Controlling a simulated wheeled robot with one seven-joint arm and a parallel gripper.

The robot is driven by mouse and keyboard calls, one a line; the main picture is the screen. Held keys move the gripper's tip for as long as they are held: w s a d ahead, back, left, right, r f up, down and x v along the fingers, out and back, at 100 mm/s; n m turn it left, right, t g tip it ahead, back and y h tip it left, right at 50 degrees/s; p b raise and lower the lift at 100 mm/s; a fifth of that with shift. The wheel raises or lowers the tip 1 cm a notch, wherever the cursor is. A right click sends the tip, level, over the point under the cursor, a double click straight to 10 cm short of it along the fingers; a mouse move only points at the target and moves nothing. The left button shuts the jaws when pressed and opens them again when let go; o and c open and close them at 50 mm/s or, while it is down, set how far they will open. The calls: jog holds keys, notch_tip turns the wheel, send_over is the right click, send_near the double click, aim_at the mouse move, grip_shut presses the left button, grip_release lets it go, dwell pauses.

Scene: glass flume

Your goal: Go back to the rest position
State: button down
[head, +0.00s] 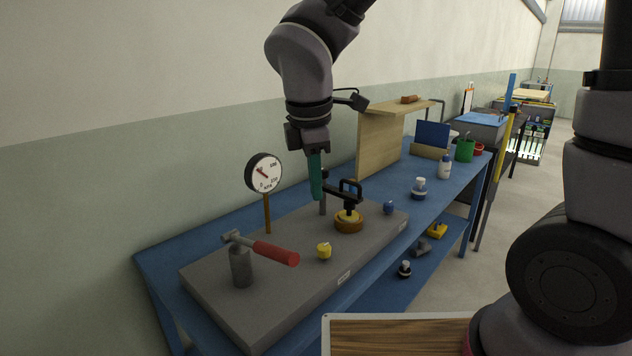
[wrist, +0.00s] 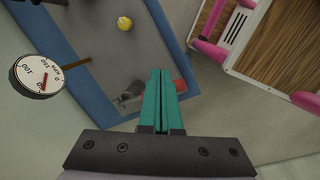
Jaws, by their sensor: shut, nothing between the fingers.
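My gripper (head: 316,196) has teal fingers and points down over the grey plate on the blue bench. In the wrist view the two teal fingers (wrist: 163,75) lie together with nothing between them. In the head view the fingertips are just left of a brass round piece with a black clamp handle (head: 349,218) and beside a short grey post (head: 323,205). I cannot tell whether they touch the post. In the wrist view the fingers hide part of the red lever handle (wrist: 181,85).
The grey plate (head: 210,275) carries a red-handled valve (head: 275,252), a yellow knob (head: 324,251) and a blue knob (head: 389,208). A dial gauge (head: 264,173) stands on a stem at left. A wooden shelf (head: 380,135) stands behind. The wall is close on the left.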

jog(key=d+r+m+t+y, duration=0.1)
jog(key=d+r+m, duration=0.4)
jog(key=d+m, duration=0.3)
jog(key=w+d+r+m+t+y, duration=0.1)
jog(key=d+r+m+t, duration=0.1)
jog(key=d+r+m, duration=0.3)
jog(key=d+r+m+t, duration=0.2)
jog(key=d+r+m, duration=0.3)
jog(key=d+m, duration=0.7)
jog(key=shift+w+d+r+y, duration=0.15)
jog(key=shift+w+d+y, duration=0.15)
jog(key=shift+d+y, duration=0.15)
